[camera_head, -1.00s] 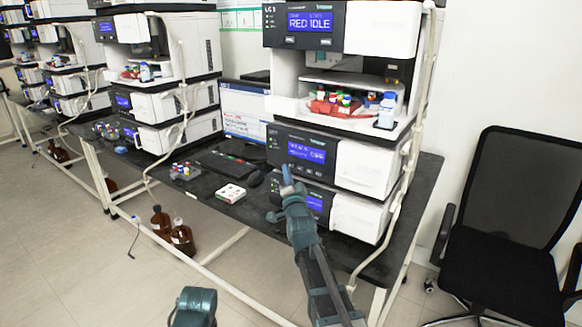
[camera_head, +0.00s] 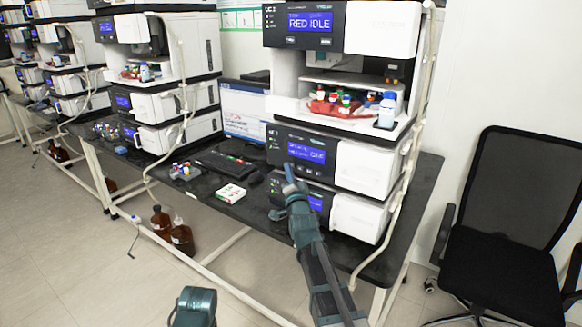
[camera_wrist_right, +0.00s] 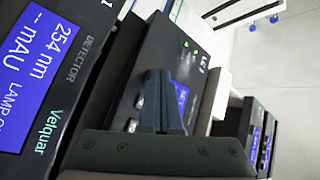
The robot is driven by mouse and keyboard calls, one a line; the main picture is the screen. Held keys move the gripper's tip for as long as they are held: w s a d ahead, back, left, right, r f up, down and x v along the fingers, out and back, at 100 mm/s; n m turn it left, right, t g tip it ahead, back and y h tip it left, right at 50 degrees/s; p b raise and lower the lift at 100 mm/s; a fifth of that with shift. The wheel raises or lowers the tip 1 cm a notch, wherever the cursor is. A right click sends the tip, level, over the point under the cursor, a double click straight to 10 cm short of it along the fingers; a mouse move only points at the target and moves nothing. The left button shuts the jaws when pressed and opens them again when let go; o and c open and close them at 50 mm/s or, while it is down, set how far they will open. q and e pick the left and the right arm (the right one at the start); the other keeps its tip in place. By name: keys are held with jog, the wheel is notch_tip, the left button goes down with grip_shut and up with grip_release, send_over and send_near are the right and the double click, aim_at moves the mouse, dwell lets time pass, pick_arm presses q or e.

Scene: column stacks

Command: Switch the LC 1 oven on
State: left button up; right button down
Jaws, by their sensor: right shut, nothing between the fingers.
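My right gripper (camera_head: 289,172) is shut and empty. Its tip is in front of the lowest dark-panelled unit (camera_head: 343,213) of the nearest stack, just below the middle unit. That lowest unit's blue display (camera_head: 315,203) is partly hidden by the gripper. In the right wrist view the closed fingers (camera_wrist_right: 158,80) stand before the lower unit's panel (camera_wrist_right: 165,45), with small buttons beside them. I cannot tell whether they touch. The panel's LC number is hard to read. The neighbouring detector's display (camera_wrist_right: 35,65) reads 254 nm, mAU.
The middle unit (camera_head: 365,168) sits above, under a shelf with vials and a bottle (camera_head: 387,110). A black bench (camera_head: 205,185) carries a keyboard (camera_head: 225,164), a white-red box (camera_head: 230,194) and a vial rack (camera_head: 184,172). A black chair (camera_head: 515,210) is at right. Tubing runs down the stack's side.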

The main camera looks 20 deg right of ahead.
jog(key=shift+w+d, duration=0.15)
jog(key=shift+d, duration=0.05)
jog(key=shift+a, duration=0.1)
dwell(0.4)
jog(key=shift+s+a, duration=0.55)
jog(key=shift+a, duration=0.05)
jog(key=shift+s+a, duration=0.8)
jog(key=shift+a, duration=0.2)
jog(key=shift+s+a, duration=0.75)
jog(key=shift+a, duration=0.2)
